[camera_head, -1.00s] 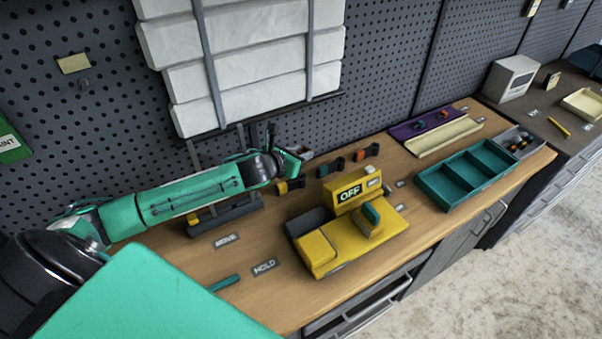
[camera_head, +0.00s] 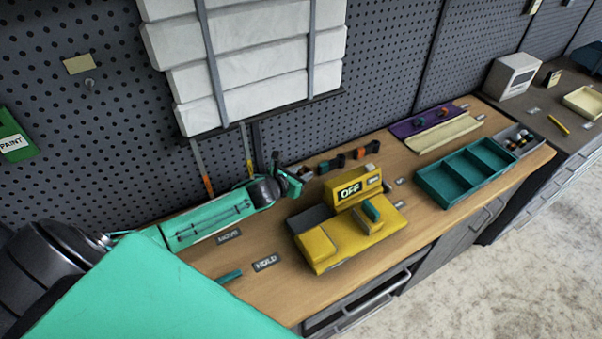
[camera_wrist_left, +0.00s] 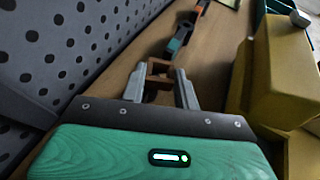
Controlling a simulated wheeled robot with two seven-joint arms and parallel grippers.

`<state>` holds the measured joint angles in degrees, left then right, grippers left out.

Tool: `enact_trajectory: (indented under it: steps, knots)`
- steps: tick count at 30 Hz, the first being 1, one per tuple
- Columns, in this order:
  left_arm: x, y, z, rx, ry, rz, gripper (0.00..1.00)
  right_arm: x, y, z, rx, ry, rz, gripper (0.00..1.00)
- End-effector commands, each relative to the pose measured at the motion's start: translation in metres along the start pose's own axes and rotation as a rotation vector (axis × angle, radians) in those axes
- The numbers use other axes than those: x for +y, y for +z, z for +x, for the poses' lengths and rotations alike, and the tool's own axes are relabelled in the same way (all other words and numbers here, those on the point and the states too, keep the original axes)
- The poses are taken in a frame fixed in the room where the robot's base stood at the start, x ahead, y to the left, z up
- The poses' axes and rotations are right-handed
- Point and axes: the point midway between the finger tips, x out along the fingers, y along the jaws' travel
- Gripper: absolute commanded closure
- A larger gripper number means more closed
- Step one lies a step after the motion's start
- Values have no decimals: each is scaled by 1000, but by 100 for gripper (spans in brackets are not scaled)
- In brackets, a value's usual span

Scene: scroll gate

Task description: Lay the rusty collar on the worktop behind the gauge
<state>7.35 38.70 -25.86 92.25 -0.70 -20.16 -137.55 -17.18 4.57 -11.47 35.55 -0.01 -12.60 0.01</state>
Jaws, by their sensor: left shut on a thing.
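The rusty collar (camera_wrist_left: 160,72) is a small brown square ring. In the left wrist view it sits between the fingertips of my left gripper (camera_wrist_left: 160,88), which is shut on it. In the head view my left gripper (camera_head: 292,180) is low over the back of the worktop (camera_head: 285,283), left of the yellow device, and the collar (camera_head: 304,172) shows only as a small piece at its tip. Whether the collar touches the worktop cannot be told. The yellow device (camera_head: 322,248) with an OFF display (camera_head: 349,191) may be the gauge. My right gripper is out of view.
Dark clips with teal (camera_head: 328,165) and orange (camera_head: 372,147) parts lie along the back. A teal tray (camera_head: 448,188) stands to the right. MOVE (camera_head: 229,236) and HOLD (camera_head: 265,262) labels lie in front of my arm. A pegboard (camera_head: 390,75) closes the back.

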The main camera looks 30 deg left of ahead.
Motion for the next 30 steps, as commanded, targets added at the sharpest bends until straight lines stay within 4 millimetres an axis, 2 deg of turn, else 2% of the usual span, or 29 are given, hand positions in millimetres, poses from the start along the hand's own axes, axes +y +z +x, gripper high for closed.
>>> enact_trajectory:
  steps: [2, 3, 6, 19, 23, 30]
  knots:
    - [0, -2, 1, -1, 0, 1, 94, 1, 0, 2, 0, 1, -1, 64]
    - [0, -3, 1, 0, 0, 1, 67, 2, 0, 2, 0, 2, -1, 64]
    - [0, -2, 1, 0, 0, 1, 48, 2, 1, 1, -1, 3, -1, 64]
    - [0, -1, -6, 0, -1, 1, 48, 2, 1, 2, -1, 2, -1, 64]
    - [1, -2, -22, 1, 0, 3, 48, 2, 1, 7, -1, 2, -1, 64]
    - [0, -3, -66, 1, -1, 3, 48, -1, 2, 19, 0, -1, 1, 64]
